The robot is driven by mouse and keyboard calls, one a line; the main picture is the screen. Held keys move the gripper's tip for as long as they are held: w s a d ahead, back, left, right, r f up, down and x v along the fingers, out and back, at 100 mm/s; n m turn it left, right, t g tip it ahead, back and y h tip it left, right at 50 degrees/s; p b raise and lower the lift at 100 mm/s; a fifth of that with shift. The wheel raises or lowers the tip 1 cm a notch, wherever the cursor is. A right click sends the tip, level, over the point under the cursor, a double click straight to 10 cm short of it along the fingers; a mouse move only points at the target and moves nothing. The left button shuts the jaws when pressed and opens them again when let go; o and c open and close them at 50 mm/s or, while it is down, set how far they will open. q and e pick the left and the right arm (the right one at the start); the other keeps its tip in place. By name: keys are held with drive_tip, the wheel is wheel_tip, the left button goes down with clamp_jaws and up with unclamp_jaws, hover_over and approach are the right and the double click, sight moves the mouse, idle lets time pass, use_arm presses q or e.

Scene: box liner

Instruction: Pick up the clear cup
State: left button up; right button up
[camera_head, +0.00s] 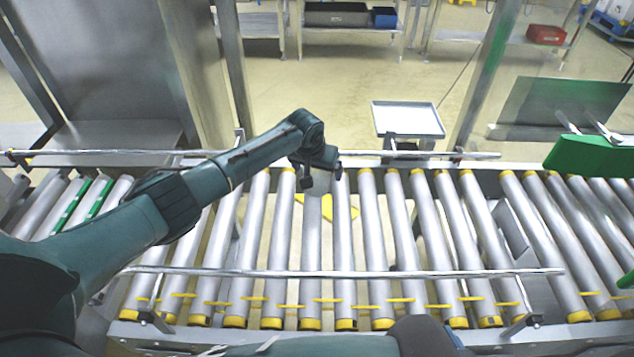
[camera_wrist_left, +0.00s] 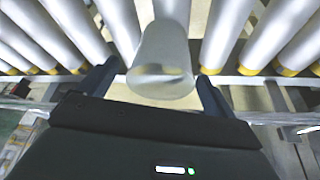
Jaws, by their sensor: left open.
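The clear cup (camera_wrist_left: 162,68) shows in the left wrist view as a pale, see-through cylinder, its round end facing the camera. It lies over the rollers, between the two fingers of my left gripper (camera_wrist_left: 154,74), with a gap on each side. In the head view my left gripper (camera_head: 322,178) points down over the far side of the conveyor, fingers apart. I cannot clearly make out the cup there against the grey rollers. My right gripper is not in view.
The roller conveyor (camera_head: 400,230) runs across the view, with a near metal rail (camera_head: 380,274) and a far rail (camera_head: 420,155). A white tray (camera_head: 408,118) stands beyond the far rail. A green panel (camera_head: 590,155) is at the right.

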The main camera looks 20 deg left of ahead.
use_arm(q)
drive_tip(key=shift+x, duration=0.85)
drive_tip(key=c, duration=1)
